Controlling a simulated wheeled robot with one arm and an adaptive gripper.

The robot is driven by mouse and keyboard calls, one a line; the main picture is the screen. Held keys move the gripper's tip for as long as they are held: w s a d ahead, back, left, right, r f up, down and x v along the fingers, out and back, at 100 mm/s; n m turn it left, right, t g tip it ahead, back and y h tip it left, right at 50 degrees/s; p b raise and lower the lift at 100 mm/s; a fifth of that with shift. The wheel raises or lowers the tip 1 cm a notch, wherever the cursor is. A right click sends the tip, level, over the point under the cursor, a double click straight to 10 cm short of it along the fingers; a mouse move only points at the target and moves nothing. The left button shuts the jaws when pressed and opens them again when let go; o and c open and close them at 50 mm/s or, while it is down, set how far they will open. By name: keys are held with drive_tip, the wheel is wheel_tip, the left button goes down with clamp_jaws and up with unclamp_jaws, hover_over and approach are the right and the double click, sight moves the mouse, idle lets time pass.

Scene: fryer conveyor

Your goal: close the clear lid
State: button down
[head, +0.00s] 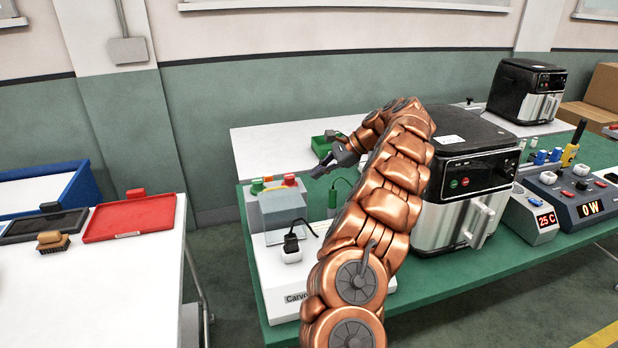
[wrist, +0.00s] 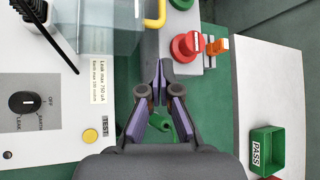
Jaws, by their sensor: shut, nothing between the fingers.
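The clear lid (wrist: 110,25) shows in the wrist view as a see-through, bluish panel at the top, cut off by the frame edge. A yellow bar handle (wrist: 155,12) is beside its right edge. In the head view a pale grey, partly see-through box (head: 283,210) stands on the white tester; I cannot tell its lid's angle there. My gripper (head: 320,168) is above and behind this box at its right. In the wrist view my gripper (wrist: 160,68) has its fingertips together, empty, below the handle and apart from the lid.
A red knob (wrist: 187,45) and an orange switch (wrist: 218,46) are right of the fingertips. The tester (wrist: 40,60) has a dial and black plug. A green PASS tray (wrist: 267,150) sits on a white table. An air fryer (head: 468,185) stands right of my arm.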

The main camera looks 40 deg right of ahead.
sight(294, 187)
drive_tip(key=p+x, duration=0.2)
drive_tip(key=x, duration=0.7)
drive_tip(key=shift+a, duration=0.15)
drive_tip(key=shift+r+b, duration=0.1)
drive_tip(key=shift+b, duration=0.3)
